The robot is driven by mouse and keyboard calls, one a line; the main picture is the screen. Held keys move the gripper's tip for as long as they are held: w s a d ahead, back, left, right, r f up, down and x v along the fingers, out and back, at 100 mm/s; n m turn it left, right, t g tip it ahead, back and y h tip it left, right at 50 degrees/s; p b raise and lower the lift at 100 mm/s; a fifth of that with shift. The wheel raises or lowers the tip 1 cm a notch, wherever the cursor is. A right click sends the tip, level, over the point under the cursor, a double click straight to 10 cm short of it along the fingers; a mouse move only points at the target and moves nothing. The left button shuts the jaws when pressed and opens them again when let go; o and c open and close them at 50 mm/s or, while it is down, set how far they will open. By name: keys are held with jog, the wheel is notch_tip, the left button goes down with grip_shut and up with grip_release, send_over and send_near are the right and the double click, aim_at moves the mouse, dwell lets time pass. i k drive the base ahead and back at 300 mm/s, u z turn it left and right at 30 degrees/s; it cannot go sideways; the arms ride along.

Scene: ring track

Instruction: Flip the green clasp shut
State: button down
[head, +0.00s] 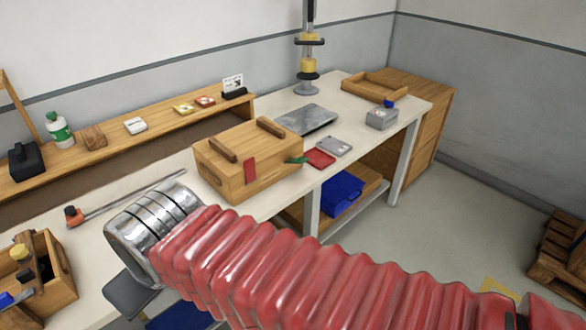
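A wooden box (222,177) with two wooden bars across its closed lid (262,137) stands on the workbench. The green clasp (297,160) is small and sticks out from the box's right end, standing away from the wood. A red clasp (250,172) lies flat against the front face, across the lid seam. My arm, in a red bellows sleeve with a metal joint, crosses the foreground below and left of the box. My gripper and its fingertips do not show, so I see no contact with the clasp.
A red flat piece (319,158) and a grey case (334,146) lie right of the box. A grey plate (307,119) lies behind it. A long-handled tool (128,199) lies left. An open tool crate (62,272) stands at lower left. The bench's right front edge is near.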

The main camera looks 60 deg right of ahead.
aim_at(302, 159)
jog(key=u, duration=0.45)
jog(key=k, duration=1.05)
jog(key=z, duration=1)
jog(key=i, duration=1)
jog(key=z, duration=0.05)
